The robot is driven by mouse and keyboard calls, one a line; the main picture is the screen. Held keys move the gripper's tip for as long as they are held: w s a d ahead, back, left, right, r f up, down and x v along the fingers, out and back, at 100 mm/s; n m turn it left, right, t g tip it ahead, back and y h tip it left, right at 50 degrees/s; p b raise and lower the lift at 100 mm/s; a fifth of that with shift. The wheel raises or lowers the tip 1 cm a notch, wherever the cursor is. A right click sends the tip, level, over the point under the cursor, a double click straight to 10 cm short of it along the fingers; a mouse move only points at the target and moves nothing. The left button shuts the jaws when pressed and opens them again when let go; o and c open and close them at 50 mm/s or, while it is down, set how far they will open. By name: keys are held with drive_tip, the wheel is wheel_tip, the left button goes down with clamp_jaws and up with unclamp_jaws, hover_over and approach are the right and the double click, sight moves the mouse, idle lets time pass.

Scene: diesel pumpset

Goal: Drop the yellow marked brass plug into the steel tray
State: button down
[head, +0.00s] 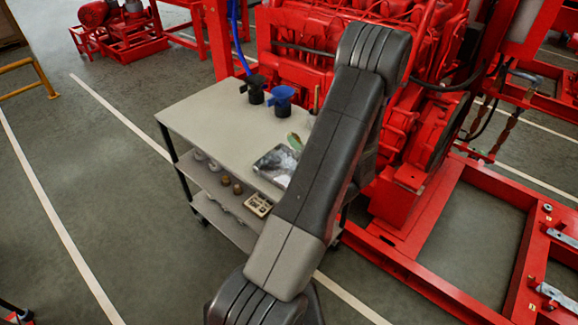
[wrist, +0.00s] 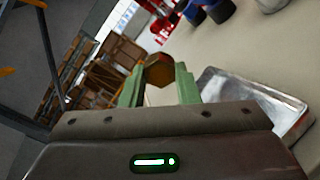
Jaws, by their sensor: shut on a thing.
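My gripper (wrist: 160,88) is shut on a brass plug (wrist: 158,70), a hexagonal brownish piece between the green fingers in the wrist view. No yellow mark can be told clearly on it. The steel tray (wrist: 283,125) lies on the trolley top, to the right of the fingers in the wrist view. In the head view the steel tray (head: 272,163) sits near the trolley's front edge, partly behind my arm. A green fingertip (head: 295,141) shows just beyond it; the rest of my gripper and the held plug are hidden by my arm.
The trolley top (head: 210,120) is clear on its left. A black fitting (head: 255,90) and a blue fitting (head: 281,98) stand at its back. Lower shelves hold small brass pieces (head: 237,188) and a beige block (head: 259,204). A red engine (head: 310,55) stands behind.

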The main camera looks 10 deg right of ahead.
wheel_tip(320, 180, down, 5)
drive_tip(key=b, duration=0.2)
drive_tip(key=shift+f+b, duration=0.1)
drive_tip(key=shift+b, duration=0.25)
drive_tip(key=c, duration=1)
unclamp_jaws()
drive_tip(key=b+v, duration=0.3)
drive_tip(key=v, duration=1.1)
drive_tip(key=shift+w+a, duration=0.1)
drive_tip(key=shift+w, duration=0.05)
drive_tip(key=p+x, duration=0.3)
drive_tip(key=x, duration=1)
drive_tip(key=shift+w+a, duration=0.15)
drive_tip(key=shift+w, duration=0.25)
wheel_tip(320, 180, up, 3)
drive_tip(key=shift+r+p, duration=0.1)
drive_tip(key=shift+p, duration=0.85)
